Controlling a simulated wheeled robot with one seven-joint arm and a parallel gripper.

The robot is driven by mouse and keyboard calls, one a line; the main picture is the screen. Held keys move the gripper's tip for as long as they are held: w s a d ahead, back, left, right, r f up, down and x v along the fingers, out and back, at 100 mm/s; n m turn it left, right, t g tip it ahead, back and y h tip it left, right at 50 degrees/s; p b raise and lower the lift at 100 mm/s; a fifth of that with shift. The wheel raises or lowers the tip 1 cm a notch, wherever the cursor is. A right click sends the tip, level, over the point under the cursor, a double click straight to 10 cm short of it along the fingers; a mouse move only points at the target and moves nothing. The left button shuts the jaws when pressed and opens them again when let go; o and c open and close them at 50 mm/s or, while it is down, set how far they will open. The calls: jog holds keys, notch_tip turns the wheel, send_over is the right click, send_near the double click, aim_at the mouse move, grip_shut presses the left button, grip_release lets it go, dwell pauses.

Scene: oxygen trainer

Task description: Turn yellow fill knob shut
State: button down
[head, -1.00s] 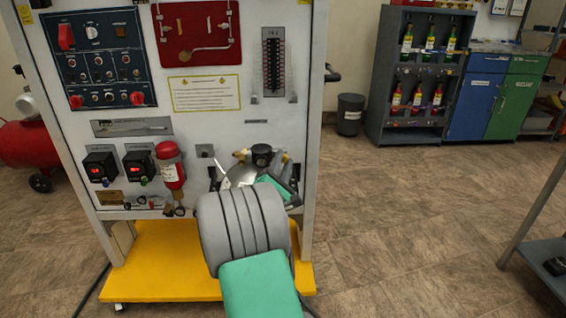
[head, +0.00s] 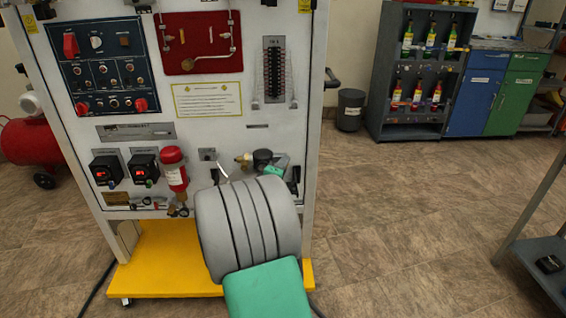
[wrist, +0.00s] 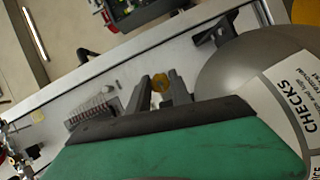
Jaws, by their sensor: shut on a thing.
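The yellow fill knob (wrist: 160,82) shows in the wrist view as a small yellow piece between the two grey fingers of my gripper (wrist: 163,90). The fingers are shut on it, one on each side, and cover much of it. How far the knob is turned cannot be told. In the head view my arm covers most of the gripper. Only a little of its green and dark body shows beside a dark round fitting (head: 262,159) and a brass fitting (head: 244,159) low on the white trainer panel (head: 220,130).
A grey rounded body (wrist: 235,65) with a "CHECKS" label lies close to the right of my fingers in the wrist view. A red cylinder (head: 173,167) hangs left of my arm. A yellow base (head: 170,275) stands below.

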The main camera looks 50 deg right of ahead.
jog(key=m+y+p, duration=0.1)
jog(key=m, duration=0.1)
jog(key=m+p, duration=0.1)
jog(key=shift+s+r+m+y, duration=0.15)
jog(key=shift+m+y, duration=0.25)
jog(key=m+t+y, duration=0.1)
jog(key=m, duration=0.2)
jog(key=shift+d+y+p, duration=0.1)
jog(key=shift+y+p, duration=0.3)
jog(key=m, duration=0.1)
jog(key=m+t+y+b, duration=0.1)
jog(key=m, duration=0.1)
jog(key=shift+s+t+y, duration=0.1)
jog(key=shift+t+y, duration=0.2)
jog(key=m+t+y+b, duration=0.1)
jog(key=m, duration=0.2)
jog(key=shift+t+y, duration=0.3)
jog(key=shift+t, duration=0.1)
jog(key=shift+m, duration=0.3)
jog(key=c, duration=1.4)
grip_release()
jog(key=shift+c, duration=0.2)
